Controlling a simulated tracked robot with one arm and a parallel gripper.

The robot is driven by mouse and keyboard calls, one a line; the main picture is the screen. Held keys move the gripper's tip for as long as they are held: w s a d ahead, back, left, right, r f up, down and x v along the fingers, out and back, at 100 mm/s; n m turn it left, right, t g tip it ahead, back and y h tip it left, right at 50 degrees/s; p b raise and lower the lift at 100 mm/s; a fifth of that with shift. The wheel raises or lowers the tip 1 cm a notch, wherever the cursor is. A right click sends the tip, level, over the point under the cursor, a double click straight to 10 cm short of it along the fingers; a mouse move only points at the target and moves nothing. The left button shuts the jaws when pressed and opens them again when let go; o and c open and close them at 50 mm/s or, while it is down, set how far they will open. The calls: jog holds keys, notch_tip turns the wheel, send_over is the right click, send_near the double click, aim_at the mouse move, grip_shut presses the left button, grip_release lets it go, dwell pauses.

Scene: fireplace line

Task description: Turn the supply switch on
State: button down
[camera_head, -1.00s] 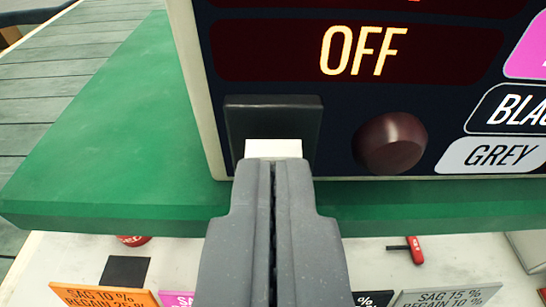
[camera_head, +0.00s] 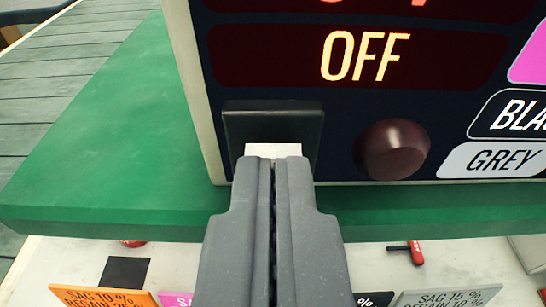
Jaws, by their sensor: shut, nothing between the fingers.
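The supply switch (camera_head: 240,130) is a black square plate with a pale lever (camera_head: 273,149) on the dark panel. My gripper (camera_head: 272,160) is shut, with nothing between its fingers. Its fingertips are in front of the lever and hide its lower part; I cannot tell whether they touch it. The display (camera_head: 365,55) above the switch reads OFF in lit letters.
A dark red round knob (camera_head: 391,149) sits right of the switch, near labels reading GREY (camera_head: 500,158) and BLACK. The panel stands on a green board (camera_head: 90,150). Coloured cards and a red-handled tool (camera_head: 416,254) lie on the white surface below.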

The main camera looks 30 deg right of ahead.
jog(key=shift+w+d, duration=0.1)
jog(key=shift+w, duration=0.1)
jog(key=s+a, duration=0.1)
jog(key=s+a+b, duration=0.1)
jog(key=s, duration=0.1)
jog(key=s+a+b, duration=0.1)
jog(key=s, duration=0.1)
dwell(0.6)
jog(key=shift+s+a, duration=0.1)
jog(key=shift+s, duration=0.05)
jog(key=b+v, duration=0.2)
jog(key=v, duration=1.1)
jog(key=w+a+r+n+t+y+b, duration=0.1)
jog(key=w+a+r+n+y, duration=0.1)
jog(key=a+r, duration=0.4)
jog(key=w+a+r+n+t+y+b, duration=0.15)
jog(key=a+r, duration=0.25)
jog(key=a, duration=0.5)
jog(key=s+a+r+n+y+b, duration=0.1)
jog(key=s+a+r+y, duration=0.1)
jog(key=a+r, duration=0.2)
jog(key=s+a+r+n+y, duration=0.2)
jog(key=a+r, duration=0.3)
jog(key=a, duration=0.5)
jog(key=shift+a+b, duration=0.15)
jog(key=shift+b, duration=0.2)
